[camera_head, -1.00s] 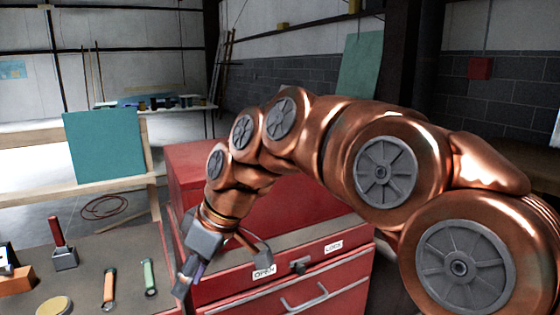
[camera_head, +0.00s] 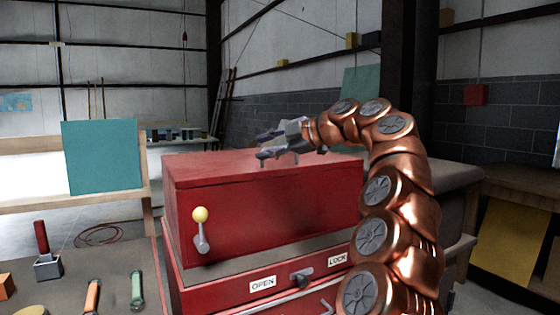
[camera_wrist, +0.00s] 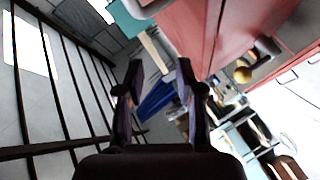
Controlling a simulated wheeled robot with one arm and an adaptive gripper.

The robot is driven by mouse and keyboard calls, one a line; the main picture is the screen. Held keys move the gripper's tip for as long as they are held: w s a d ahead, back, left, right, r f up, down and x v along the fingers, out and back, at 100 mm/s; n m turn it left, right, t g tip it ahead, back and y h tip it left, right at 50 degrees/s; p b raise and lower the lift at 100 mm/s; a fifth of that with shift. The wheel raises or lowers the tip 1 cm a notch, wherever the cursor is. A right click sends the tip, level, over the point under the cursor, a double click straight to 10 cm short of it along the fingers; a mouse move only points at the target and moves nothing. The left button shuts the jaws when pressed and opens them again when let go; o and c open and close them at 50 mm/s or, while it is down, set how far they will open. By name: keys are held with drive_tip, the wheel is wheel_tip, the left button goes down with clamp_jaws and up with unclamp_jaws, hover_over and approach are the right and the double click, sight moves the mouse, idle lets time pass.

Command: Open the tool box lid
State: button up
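The red tool box (camera_head: 270,215) stands in the middle of the head view, its upper part looking shut. Its front carries a lever with a yellow knob (camera_head: 200,216), knob end up. Below, a small dark latch (camera_head: 301,277) sits between an OPEN label (camera_head: 262,284) and a LOCK label (camera_head: 338,259); it seems to slant toward LOCK. My gripper (camera_head: 263,146) is over the top of the box, pointing left; I cannot tell whether it touches. In the wrist view its fingers (camera_wrist: 158,68) are apart with nothing held, and the red box (camera_wrist: 200,30) and yellow knob (camera_wrist: 243,75) lie to the right.
A grey bench at the left bears a red-handled tool (camera_head: 43,250), an orange-handled tool (camera_head: 92,296) and a green-handled tool (camera_head: 137,289). A teal board (camera_head: 102,157) stands behind it. A wooden table (camera_head: 520,190) is at the right. Air left of my gripper is clear.

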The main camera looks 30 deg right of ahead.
drive_tip(key=s+d+n+t+h+b, duration=0.1)
drive_tip(key=d+n+t+h+b, duration=0.15)
drive_tip(key=d, duration=0.75)
drive_tip(key=shift+f+p+x, duration=0.1)
drive_tip(key=shift+p+x, duration=0.35)
drive_tip(key=shift+x, duration=1.4)
drive_tip(key=shift+f+p+x, duration=0.15)
drive_tip(key=shift+p+x, duration=0.3)
drive_tip(key=shift+x, duration=1.4)
clamp_jaws()
